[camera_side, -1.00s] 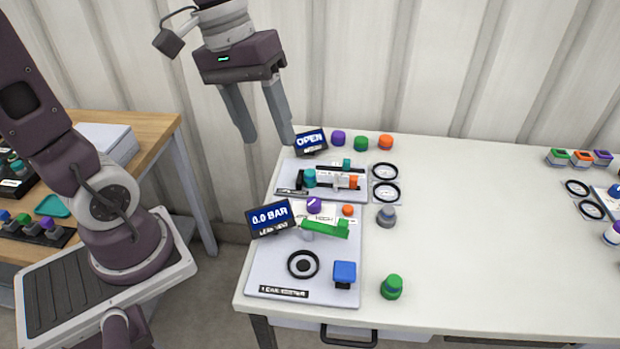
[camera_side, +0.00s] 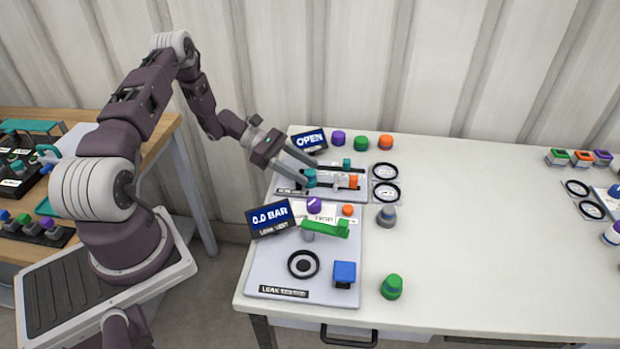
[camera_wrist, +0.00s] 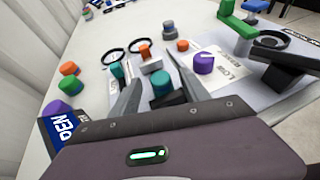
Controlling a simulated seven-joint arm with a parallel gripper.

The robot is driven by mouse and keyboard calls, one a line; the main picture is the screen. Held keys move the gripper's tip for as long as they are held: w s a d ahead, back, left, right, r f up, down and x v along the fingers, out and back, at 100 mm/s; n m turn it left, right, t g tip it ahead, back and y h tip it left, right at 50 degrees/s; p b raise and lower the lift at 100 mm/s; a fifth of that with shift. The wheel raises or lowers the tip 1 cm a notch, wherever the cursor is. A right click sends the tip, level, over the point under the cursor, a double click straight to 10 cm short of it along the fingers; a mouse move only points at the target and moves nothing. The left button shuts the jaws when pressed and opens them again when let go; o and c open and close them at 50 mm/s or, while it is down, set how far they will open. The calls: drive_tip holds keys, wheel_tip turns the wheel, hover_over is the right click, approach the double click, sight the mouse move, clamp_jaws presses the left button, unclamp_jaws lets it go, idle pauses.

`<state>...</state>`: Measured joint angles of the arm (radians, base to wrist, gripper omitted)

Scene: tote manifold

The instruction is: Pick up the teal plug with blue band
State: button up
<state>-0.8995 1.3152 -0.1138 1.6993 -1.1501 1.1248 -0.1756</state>
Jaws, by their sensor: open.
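A teal plug (camera_side: 310,178) stands on the upper grey panel (camera_side: 282,184), partly hidden by my fingers in the side view. In the wrist view the teal plug (camera_wrist: 161,81) shows between my two fingers, upright on a dark base. I cannot make out its blue band clearly. My gripper (camera_side: 314,176) is open, tilted, with its fingers reaching down on either side of this plug. In the wrist view my gripper (camera_wrist: 152,68) shows a gap between the fingers and the plug. A smaller teal piece (camera_side: 347,162) stands behind it on the panel.
An orange piece (camera_side: 353,181) stands close right of the plug. A purple cap (camera_side: 314,205) and a green lever (camera_side: 326,228) are in front. The OPEN display (camera_side: 309,141) is behind, beside purple, green and orange plugs. The table's right middle (camera_side: 480,230) is clear.

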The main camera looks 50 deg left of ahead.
drive_tip(key=shift+x, duration=1.15)
clamp_jaws()
drive_tip(key=shift+r, duration=0.1)
